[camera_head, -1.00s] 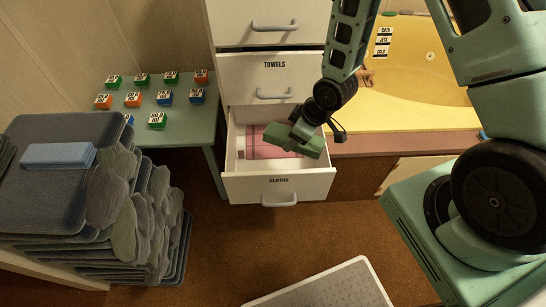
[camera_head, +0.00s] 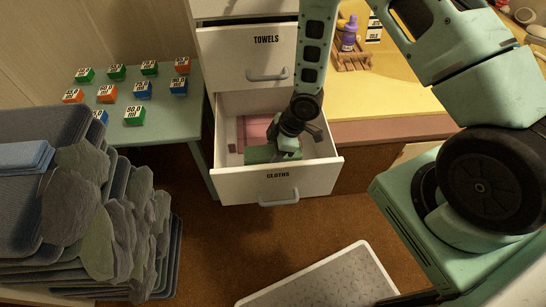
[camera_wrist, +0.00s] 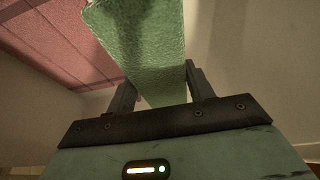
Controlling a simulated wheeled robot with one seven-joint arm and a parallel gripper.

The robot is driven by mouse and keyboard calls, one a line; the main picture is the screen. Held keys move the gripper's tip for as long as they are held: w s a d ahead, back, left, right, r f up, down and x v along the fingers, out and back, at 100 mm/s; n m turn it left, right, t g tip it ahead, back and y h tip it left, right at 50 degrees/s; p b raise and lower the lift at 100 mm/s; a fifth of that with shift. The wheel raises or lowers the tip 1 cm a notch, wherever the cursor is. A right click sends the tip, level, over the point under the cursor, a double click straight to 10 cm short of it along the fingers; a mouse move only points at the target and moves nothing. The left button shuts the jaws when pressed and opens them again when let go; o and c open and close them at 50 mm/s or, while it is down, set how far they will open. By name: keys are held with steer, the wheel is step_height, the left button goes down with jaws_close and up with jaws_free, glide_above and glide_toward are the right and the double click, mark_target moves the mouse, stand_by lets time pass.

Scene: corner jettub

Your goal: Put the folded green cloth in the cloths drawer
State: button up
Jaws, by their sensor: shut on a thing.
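The cloths drawer (camera_head: 278,186) is pulled open below the towels drawer. The folded green cloth (camera_head: 258,154) is low in its front part, just behind the front panel. My gripper (camera_head: 287,147) reaches down into the drawer and is shut on the cloth. In the wrist view the green cloth (camera_wrist: 142,45) runs between the two fingers (camera_wrist: 160,88). A folded pink cloth (camera_wrist: 55,45) lies beside and below it, and also shows in the head view (camera_head: 259,128). Whether the green cloth touches the drawer floor I cannot tell.
The towels drawer (camera_head: 255,62) above is shut. A green side table (camera_head: 170,128) with labelled blocks stands left of the drawers. A pile of grey-blue mats (camera_head: 60,225) fills the lower left. A yellow tub edge (camera_head: 390,108) is at right, and a pale mat (camera_head: 325,280) lies on the floor.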

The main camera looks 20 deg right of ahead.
steer(key=shift+f, duration=1.55)
steer(key=shift+f+b, duration=0.6)
steer(key=shift+f, duration=0.05)
steer(key=o, duration=1.1)
